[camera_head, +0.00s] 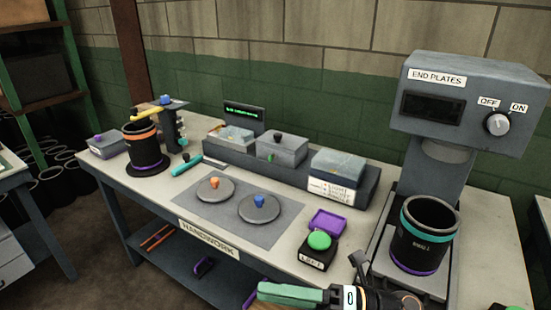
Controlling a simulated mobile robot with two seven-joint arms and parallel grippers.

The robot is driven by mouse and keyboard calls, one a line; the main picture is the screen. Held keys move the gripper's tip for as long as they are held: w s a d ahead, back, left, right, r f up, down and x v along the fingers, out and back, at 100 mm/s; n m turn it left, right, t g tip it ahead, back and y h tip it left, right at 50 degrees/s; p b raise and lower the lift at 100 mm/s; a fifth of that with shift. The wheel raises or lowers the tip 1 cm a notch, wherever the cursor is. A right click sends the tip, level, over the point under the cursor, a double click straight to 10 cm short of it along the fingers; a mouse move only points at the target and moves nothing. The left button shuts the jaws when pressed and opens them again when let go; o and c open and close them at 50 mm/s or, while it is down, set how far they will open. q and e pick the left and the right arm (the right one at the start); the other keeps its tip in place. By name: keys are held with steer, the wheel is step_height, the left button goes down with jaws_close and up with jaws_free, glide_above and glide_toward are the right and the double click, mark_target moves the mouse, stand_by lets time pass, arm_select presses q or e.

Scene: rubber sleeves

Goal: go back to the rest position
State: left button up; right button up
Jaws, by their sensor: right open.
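My right gripper (280,296) is at the bottom edge, in front of the table (160,200). One green finger shows, pointing left; the lower part is cut off by the picture edge. It is open, and I see nothing held in it. My left gripper is not in view. A black sleeve with a teal top band (430,235) stands upright under the end plates machine (470,105) at the right. Another dark sleeve with orange and purple bands (144,147) stands at the table's far left.
Two grey discs with an orange knob (214,183) and a blue knob (259,203) lie on the grey mat (190,211). A green button (319,240) and a purple tray (328,222) are near my right gripper. Bins (283,149) line the back.

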steer(key=w+d+f+m+t+h, duration=0.2)
steer(key=d+f+m+t+h, duration=0.4)
steer(key=m, duration=0.6)
steer(key=w+d+f+m+t+h, duration=0.35)
steer(key=m+t, duration=0.45)
steer(key=m, duration=0.5)
steer(key=s+d+f+m+g+h, duration=0.3)
steer(key=s+f+m, duration=0.2)
steer(key=f, duration=0.5)
steer(key=s+d+f+m+g+h+p, duration=0.1)
steer(key=s+d+f+m+g+h, duration=0.3)
steer(key=s+f, duration=0.6)
steer(key=shift+s+d+f+m, duration=0.15)
steer(key=shift+s+m, duration=0.15)
steer(key=shift+m, duration=0.8)
